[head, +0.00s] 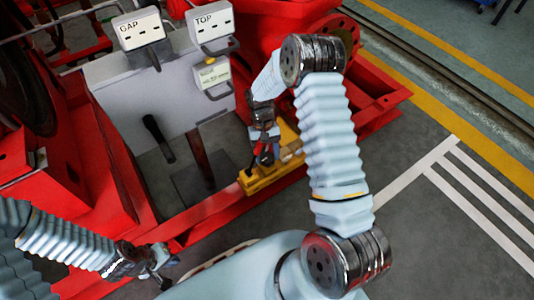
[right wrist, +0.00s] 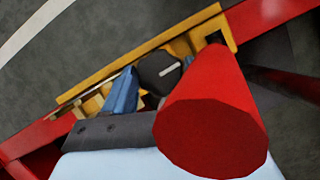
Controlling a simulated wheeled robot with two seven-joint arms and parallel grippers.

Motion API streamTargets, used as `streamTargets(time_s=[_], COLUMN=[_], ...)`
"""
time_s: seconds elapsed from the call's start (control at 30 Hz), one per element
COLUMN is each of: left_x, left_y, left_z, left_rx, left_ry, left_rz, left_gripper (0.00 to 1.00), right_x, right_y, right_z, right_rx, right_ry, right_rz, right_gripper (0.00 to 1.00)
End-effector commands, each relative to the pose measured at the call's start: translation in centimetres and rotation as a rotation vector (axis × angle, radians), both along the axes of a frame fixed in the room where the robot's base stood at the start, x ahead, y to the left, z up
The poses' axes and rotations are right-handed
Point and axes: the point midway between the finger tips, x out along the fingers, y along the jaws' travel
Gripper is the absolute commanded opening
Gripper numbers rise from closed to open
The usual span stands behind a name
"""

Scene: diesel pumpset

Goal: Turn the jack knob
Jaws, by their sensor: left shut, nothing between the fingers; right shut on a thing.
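The yellow jack (head: 262,181) lies along the red frame's edge in the head view, and its yellow body (right wrist: 140,52) crosses the right wrist view. The jack knob (right wrist: 158,72) is dark and many-sided with a pale line on its face. My right gripper (head: 265,157) is at the jack; one blue finger (right wrist: 122,94) is against the knob's left side. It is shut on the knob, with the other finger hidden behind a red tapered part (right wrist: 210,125). My left gripper (head: 152,264) is shut and empty at the lower left, away from the jack.
White boxes marked GAP (head: 138,28) and TOP (head: 211,22), and a smaller box (head: 210,74), stand behind. A dark lever (head: 158,138) rises left of the jack.

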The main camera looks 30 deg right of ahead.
Motion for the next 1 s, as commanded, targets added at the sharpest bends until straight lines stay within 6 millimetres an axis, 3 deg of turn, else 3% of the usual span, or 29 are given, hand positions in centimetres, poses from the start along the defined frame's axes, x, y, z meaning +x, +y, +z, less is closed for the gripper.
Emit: streamTargets(time_s=[0.6,0.63,0.73,0.77,1.0], left_x=[0.0,0.0,0.0,0.0,0.0], left_y=[0.0,0.0,0.0,0.0,0.0], left_z=[0.0,0.0,0.0,0.0,0.01], left_rx=[0.0,0.0,0.0,0.0,0.0], left_ry=[0.0,0.0,0.0,0.0,0.0], left_rz=[0.0,0.0,0.0,0.0,0.0], left_gripper=[0.0,0.0,0.0,0.0,0.0], right_x=[0.05,0.05,0.04,0.04,0.02], right_y=[0.03,0.03,0.02,0.02,0.03], right_z=[0.0,0.0,0.0,0.0,0.01], right_rx=[-0.001,-0.001,0.0,0.001,0.0], right_ry=[-0.002,-0.002,-0.002,-0.001,-0.001], right_rz=[0.039,0.039,0.039,0.039,0.039], right_gripper=[0.26,0.61,0.77,0.81,0.81])
